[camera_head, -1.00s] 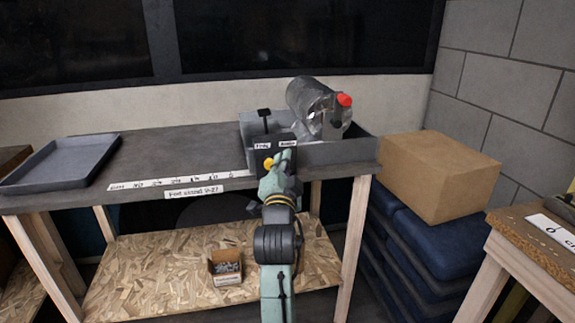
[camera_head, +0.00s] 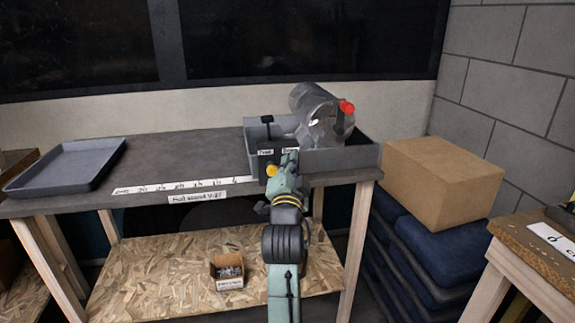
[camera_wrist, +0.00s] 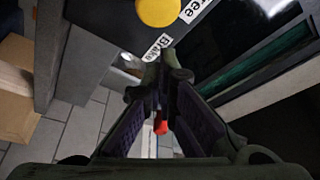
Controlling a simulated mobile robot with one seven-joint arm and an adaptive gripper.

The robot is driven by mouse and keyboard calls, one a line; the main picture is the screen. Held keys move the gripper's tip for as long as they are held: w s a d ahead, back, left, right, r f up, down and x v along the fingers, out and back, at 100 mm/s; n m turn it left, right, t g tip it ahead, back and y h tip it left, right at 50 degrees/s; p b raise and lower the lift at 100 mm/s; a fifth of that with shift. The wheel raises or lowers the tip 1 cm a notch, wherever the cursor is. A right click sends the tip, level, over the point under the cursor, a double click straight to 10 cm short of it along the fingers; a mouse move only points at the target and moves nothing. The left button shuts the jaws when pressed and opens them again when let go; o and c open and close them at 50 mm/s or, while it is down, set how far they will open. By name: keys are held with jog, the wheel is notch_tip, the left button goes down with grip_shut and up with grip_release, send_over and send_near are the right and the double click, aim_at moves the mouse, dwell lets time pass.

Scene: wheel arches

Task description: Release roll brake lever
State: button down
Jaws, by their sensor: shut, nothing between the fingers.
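A lever with a yellow knob (camera_head: 271,170) sticks out from the dark front panel of a grey holder (camera_head: 335,160) on the bench. In the wrist view the yellow knob (camera_wrist: 158,12) is beside the "Free" label (camera_wrist: 193,8), at the top edge. The "Brake" label (camera_wrist: 157,47) is just ahead of my fingertips. My gripper (camera_wrist: 162,75) is shut and empty, close to the panel and on the "Brake" side of the knob. In the head view my gripper (camera_head: 290,156) partly covers the label there. I cannot tell whether it touches the panel or lever.
A clear wrapped roll (camera_head: 318,108) with a red cap (camera_head: 347,106) lies in the holder. A black T-shaped handle (camera_head: 267,119) stands behind the panel. A shallow grey tray (camera_head: 68,166) is at left. A cardboard box (camera_head: 440,180) stands at right. The bench middle is clear.

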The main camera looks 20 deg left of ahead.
jog(key=s+d+b, duration=0.2)
jog(key=s+d, duration=0.2)
jog(key=s, duration=0.4)
jog(key=shift+s+d+f, duration=0.25)
jog(key=shift+d+f, duration=0.05)
jog(key=shift+f, duration=0.1)
